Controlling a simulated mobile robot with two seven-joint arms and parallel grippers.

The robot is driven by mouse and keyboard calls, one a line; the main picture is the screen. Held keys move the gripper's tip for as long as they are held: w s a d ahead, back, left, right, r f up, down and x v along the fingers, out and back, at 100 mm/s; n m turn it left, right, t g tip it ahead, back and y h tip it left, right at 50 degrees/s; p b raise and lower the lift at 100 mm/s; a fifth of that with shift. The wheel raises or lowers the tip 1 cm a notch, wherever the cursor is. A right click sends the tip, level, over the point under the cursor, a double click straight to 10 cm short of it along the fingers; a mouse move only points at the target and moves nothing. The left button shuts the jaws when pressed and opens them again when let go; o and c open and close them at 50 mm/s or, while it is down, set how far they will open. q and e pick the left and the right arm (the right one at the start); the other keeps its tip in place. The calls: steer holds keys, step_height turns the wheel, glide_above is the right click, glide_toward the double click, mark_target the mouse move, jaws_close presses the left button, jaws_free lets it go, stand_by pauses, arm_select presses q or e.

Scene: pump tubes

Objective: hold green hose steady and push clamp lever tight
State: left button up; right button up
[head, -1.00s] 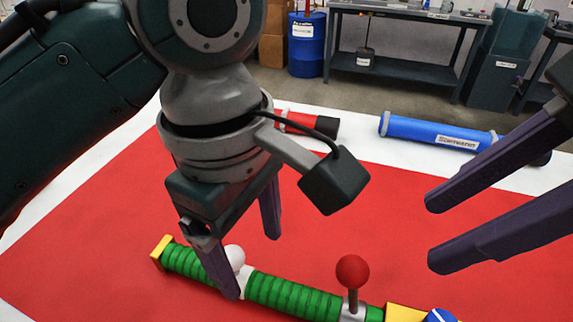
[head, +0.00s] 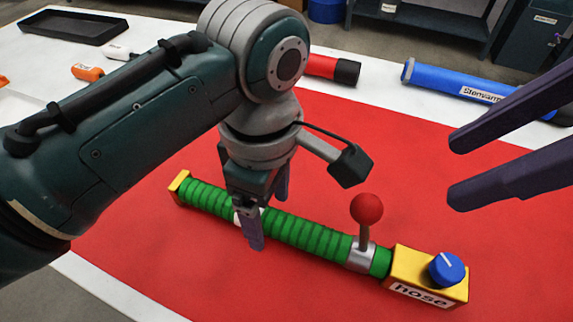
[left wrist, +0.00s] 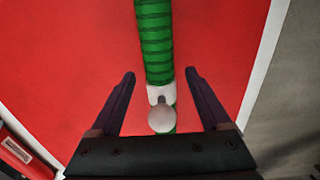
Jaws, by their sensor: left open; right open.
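The green ribbed hose (head: 307,236) lies across the red mat, with a yellow end piece at its left and a yellow box labelled "hose" (head: 411,268) with a blue knob at its right. A clamp with an upright red-ball lever (head: 366,210) sits near the box. My left gripper (head: 265,215) is open above the hose's left half. In the left wrist view its fingers (left wrist: 163,100) stand on either side of the hose (left wrist: 155,45) and a white clamp with a pale ball (left wrist: 162,118). My right gripper (head: 455,168) is open and empty, up to the right of the red lever.
A blue tube (head: 455,80) and a red tube with a black end (head: 335,69) lie along the table's back. A black tray (head: 75,28) is at the far left. The red mat (head: 200,285) in front of the hose is clear.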

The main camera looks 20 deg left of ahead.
arm_select(q)
steer(key=shift+f, duration=0.6)
jaws_close()
stand_by(0.3)
